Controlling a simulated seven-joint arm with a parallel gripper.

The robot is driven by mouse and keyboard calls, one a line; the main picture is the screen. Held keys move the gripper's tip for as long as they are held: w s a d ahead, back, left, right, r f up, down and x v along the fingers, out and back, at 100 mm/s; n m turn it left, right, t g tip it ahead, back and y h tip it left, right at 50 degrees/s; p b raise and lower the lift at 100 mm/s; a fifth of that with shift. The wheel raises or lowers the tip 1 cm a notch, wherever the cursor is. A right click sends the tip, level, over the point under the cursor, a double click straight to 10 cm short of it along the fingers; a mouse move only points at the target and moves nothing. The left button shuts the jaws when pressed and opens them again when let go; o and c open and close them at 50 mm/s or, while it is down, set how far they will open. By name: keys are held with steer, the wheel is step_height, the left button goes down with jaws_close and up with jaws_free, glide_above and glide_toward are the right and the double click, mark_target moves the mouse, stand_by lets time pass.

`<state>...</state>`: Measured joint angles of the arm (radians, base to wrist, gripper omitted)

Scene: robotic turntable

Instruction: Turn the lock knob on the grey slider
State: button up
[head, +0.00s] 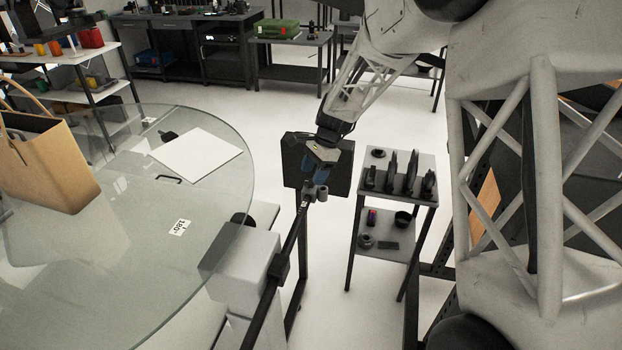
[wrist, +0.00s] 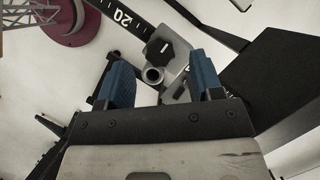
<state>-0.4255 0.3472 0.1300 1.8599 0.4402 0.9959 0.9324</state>
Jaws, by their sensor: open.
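The grey slider (head: 318,190) sits near the upper end of the slanted black rail (head: 292,238) in the head view. In the wrist view the slider (wrist: 181,68) carries a black angular lock knob (wrist: 160,49) and a round open grey tube (wrist: 152,76). My gripper (head: 318,177), with blue fingers, points down just above the slider. In the wrist view my gripper (wrist: 158,60) is open, with the tube between the fingers and the knob just beyond the tube, near the fingertip line. I see no clear contact; the knob is too small to make out in the head view.
The glass turntable (head: 95,270) fills the left, with a paper bag (head: 45,160) and a white sheet (head: 197,154) on it. A dark panel (head: 292,160) stands behind my gripper. A small grey shelf (head: 425,168) with dark parts stands to the right.

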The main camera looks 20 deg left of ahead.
mark_target(310, 185)
steer(key=shift+x, duration=1.25)
steer(key=c, duration=0.9)
